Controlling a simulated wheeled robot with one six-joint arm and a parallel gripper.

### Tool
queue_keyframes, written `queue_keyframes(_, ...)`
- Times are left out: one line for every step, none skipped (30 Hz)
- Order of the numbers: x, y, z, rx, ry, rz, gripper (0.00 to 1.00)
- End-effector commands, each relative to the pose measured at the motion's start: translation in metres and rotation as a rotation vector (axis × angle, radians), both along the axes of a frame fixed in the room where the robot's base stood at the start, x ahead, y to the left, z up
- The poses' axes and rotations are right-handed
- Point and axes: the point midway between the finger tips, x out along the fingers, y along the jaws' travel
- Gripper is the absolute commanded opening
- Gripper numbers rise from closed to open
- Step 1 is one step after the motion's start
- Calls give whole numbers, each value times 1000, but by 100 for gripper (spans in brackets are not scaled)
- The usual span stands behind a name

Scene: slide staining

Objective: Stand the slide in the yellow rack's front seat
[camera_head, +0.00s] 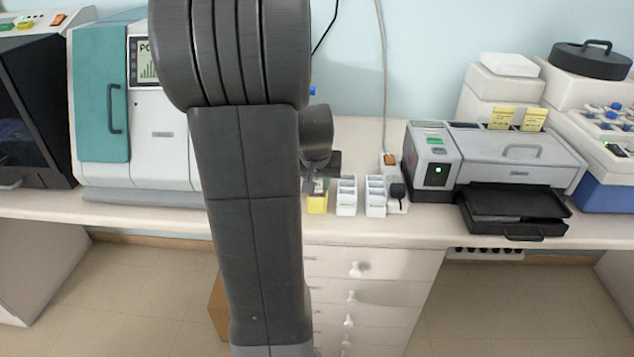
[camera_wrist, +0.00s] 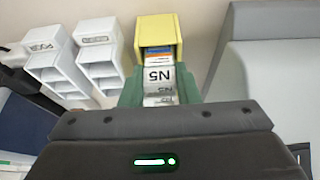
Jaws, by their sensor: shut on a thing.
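The yellow rack (camera_wrist: 158,28) is at the top middle of the wrist view. In the head view the rack (camera_head: 317,205) stands near the bench's front edge, just right of my arm. The slide (camera_wrist: 158,77), with a white end marked "N5", is between my gripper's green fingertips (camera_wrist: 158,94). My gripper is shut on it, close against the rack's open side. A blue and orange piece shows inside the rack beyond the slide. I cannot tell how deep the slide is or whether it touches a seat. In the head view my arm hides most of the gripper.
Two white racks (camera_head: 347,197) (camera_head: 375,197) stand right of the yellow one, with a small black item (camera_head: 397,191) beside them. A grey printer-like machine (camera_head: 490,158) with a black tray (camera_head: 514,205) is farther right. A teal-doored machine (camera_head: 102,100) stands left.

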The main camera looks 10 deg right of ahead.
Motion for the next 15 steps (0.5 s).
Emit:
queue_keyframes(0, 0, -2, 0, 1, 0, 6)
queue_keyframes(0, 0, -2, 0, 0, 0, 6)
queue_keyframes(0, 0, -2, 0, 0, 0, 6)
queue_keyframes(0, 0, -2, 0, 0, 0, 6)
queue_keyframes(0, 0, -2, 0, 0, 0, 6)
queue_keyframes(0, 0, -2, 0, 0, 0, 6)
queue_keyframes(0, 0, -2, 0, 0, 0, 6)
queue_keyframes(0, 0, -2, 0, 0, 0, 6)
queue_keyframes(0, 0, -3, 0, 0, 0, 6)
queue_keyframes(0, 0, -5, 0, 0, 0, 6)
queue_keyframes(0, 0, -6, 0, 0, 0, 6)
queue_keyframes(0, 0, -5, 0, 0, 0, 33)
queue_keyframes(0, 0, -5, 0, 0, 0, 39)
queue_keyframes(0, 0, -5, 0, 0, 0, 44)
queue_keyframes(0, 0, -5, 0, 0, 0, 51)
